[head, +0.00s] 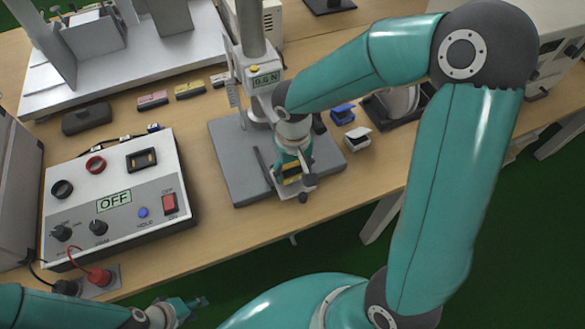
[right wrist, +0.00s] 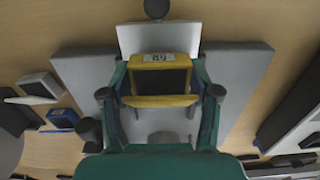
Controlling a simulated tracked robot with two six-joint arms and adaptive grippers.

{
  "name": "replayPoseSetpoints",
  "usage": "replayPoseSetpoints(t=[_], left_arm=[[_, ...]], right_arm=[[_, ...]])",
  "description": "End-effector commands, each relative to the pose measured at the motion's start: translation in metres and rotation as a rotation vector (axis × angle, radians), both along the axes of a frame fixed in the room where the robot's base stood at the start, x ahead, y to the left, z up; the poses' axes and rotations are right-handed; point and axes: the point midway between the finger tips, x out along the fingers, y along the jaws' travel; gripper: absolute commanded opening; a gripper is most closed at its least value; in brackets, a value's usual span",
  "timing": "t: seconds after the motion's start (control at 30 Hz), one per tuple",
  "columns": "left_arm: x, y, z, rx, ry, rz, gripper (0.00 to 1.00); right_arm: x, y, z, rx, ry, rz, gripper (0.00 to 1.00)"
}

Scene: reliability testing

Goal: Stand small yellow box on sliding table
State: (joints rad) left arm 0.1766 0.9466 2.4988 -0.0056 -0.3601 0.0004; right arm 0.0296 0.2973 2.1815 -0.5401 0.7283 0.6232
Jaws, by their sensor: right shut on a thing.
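The small yellow box (right wrist: 160,101) has a dark middle and a pale label in the right wrist view. My right gripper (right wrist: 161,93) is shut on it, one finger on each side. In the head view the box (head: 291,170) is partly hidden by the fingers of the right gripper (head: 293,182). It is over a light plate (right wrist: 158,36), which looks like the sliding table, on the grey base of the test stand. I cannot tell whether the box touches the plate. My left gripper (head: 190,305) is at the bottom left, away from the table objects; its opening is unclear.
The grey base (head: 228,170) carries a column with a "0.5 N" display (head: 266,80). A control box (head: 115,200) reading OFF stands at left. Pink (head: 152,100) and yellow-green (head: 190,90) blocks lie behind. Blue (head: 342,113) and white (head: 358,138) small boxes stand right of the base.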

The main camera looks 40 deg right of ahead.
Motion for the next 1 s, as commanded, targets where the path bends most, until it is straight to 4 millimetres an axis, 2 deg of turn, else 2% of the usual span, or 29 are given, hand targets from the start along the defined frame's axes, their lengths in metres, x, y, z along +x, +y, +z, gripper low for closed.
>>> replayPoseSetpoints(t=[0.23,0.27,0.4,0.77,0.97,1.0], left_arm=[[0.000,0.000,-0.008,0.000,0.000,0.000,0.40],[0.000,0.000,-0.007,0.000,0.000,0.000,0.40],[0.000,0.000,-0.007,0.000,0.000,0.000,0.40],[0.000,0.000,-0.004,0.000,0.000,0.000,0.40],[0.000,0.000,0.014,0.000,0.000,0.000,0.40],[0.000,0.000,0.010,0.000,-0.001,0.000,0.40]], right_arm=[[0.000,0.000,-0.007,0.000,-0.001,0.000,0.27],[0.000,0.000,-0.006,0.000,-0.001,0.000,0.66],[0.000,0.000,-0.005,0.000,0.000,0.000,0.87],[0.000,0.000,-0.003,0.000,0.000,-0.001,0.87],[0.000,0.000,0.013,0.000,0.000,-0.002,0.87],[0.001,-0.001,0.017,-0.001,-0.005,-0.002,0.87]])
